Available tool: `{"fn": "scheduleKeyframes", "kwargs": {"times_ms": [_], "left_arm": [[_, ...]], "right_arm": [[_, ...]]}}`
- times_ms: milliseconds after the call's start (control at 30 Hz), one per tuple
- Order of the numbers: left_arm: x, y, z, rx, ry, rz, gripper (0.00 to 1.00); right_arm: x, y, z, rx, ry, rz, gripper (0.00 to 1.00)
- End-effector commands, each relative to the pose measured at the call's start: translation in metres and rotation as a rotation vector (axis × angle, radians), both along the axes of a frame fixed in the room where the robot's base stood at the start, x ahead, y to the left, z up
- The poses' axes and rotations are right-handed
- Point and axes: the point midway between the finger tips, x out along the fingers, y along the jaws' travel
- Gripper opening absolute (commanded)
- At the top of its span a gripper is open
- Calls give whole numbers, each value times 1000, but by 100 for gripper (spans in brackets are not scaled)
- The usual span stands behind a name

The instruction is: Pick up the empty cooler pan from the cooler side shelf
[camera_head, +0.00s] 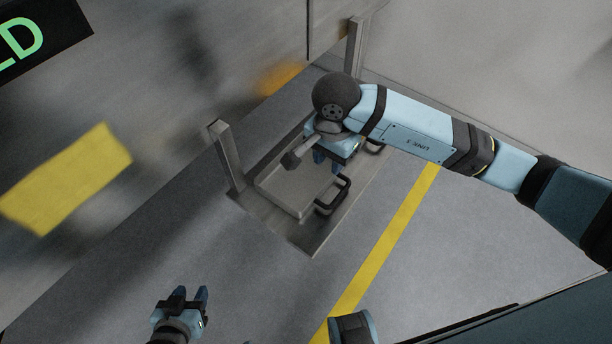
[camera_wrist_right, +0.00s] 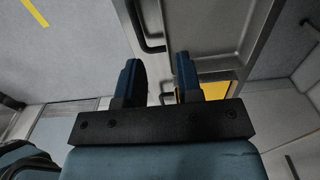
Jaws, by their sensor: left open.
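The cooler pan (camera_head: 280,196) is a shallow light-grey tray on the grey side shelf (camera_head: 313,240). Its visible interior looks empty, and black handles (camera_head: 331,197) stand along its right side. My right gripper (camera_head: 327,163) is over the pan, and its arm hides the pan's far part. In the right wrist view the right gripper (camera_wrist_right: 158,70) has its blue fingers apart with nothing between them. A black handle (camera_wrist_right: 146,28) and the pan (camera_wrist_right: 205,25) show beyond the fingertips there. My left gripper (camera_head: 190,296) is open and empty at the bottom left, away from the shelf.
Upright grey posts (camera_head: 226,157) (camera_head: 355,45) stand at the shelf's left and far ends. A large grey wall with a yellow patch (camera_head: 68,178) lies to the left. A yellow floor line (camera_head: 385,248) runs right of the shelf, with clear floor around it.

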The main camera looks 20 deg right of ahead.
Motion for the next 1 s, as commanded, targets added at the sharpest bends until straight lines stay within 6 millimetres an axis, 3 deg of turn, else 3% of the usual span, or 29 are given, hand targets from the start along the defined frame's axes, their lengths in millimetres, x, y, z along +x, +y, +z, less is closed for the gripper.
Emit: {"fn": "scheduleKeyframes", "kwargs": {"times_ms": [200, 467, 700, 1000], "left_arm": [[0, 2, -2, 6, 3, 0, 43], [-1, 5, -5, 15, 7, -4, 43], [-1, 5, -1, 16, 0, -5, 43], [0, 4, 0, 14, -3, -5, 43]], "right_arm": [[0, 1, -40, 4, 3, -4, 33], [1, 1, -60, 5, 4, -4, 33], [4, 0, -95, 4, 4, -3, 33], [5, 0, -104, 5, 0, -2, 33]]}}
